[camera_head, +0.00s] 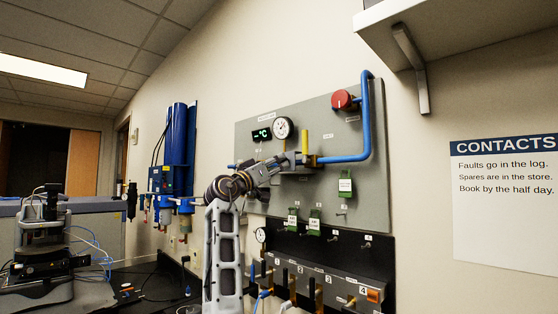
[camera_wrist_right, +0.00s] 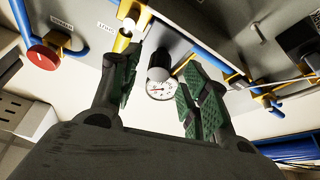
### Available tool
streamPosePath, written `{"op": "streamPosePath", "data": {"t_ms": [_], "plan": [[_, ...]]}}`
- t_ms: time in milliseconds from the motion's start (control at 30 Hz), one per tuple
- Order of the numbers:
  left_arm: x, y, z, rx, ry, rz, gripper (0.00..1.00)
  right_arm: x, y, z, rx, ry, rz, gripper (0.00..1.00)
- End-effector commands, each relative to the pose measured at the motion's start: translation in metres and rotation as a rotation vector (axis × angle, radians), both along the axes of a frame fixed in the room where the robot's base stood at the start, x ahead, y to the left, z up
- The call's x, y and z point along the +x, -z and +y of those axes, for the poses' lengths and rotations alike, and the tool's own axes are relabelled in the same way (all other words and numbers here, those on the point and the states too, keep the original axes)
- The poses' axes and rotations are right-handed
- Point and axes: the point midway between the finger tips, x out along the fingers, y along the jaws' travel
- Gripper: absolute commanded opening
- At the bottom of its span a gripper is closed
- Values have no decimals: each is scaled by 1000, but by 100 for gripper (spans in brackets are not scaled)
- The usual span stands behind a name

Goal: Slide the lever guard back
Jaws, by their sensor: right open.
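A yellow upright lever or sleeve (camera_head: 305,139) stands above a brass fitting (camera_head: 310,160) on the blue pipe. I cannot tell for certain which part is the lever guard. In the right wrist view, the yellow piece (camera_wrist_right: 122,40) is beyond my left-hand finger. My right gripper (camera_head: 294,160) is at the panel, just left of the brass fitting. Its green-padded fingers (camera_wrist_right: 163,85) are apart. A dark grey cylinder (camera_wrist_right: 158,64) shows in the gap; I cannot tell whether either finger touches it. My left gripper is out of view.
The grey panel (camera_head: 375,200) carries a round gauge (camera_head: 283,128), a green digital display (camera_head: 262,134), a red knob (camera_head: 343,99) and a blue pipe (camera_head: 366,115). Green tags hang lower down. A shelf (camera_head: 470,25) juts out at the upper right. A black valve board (camera_head: 375,260) is below.

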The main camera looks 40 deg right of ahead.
Motion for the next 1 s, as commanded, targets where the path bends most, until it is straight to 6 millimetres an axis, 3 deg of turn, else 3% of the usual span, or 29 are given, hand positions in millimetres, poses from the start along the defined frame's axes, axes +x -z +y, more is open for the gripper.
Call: {"op": "streamPosePath", "data": {"t_ms": [300,667,1000], "plan": [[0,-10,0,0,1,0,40,5,-10,-22,-1,-1,0,46],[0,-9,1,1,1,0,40,5,-10,-24,0,-1,0,46],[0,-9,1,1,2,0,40,5,-10,-24,0,-1,0,2]]}}
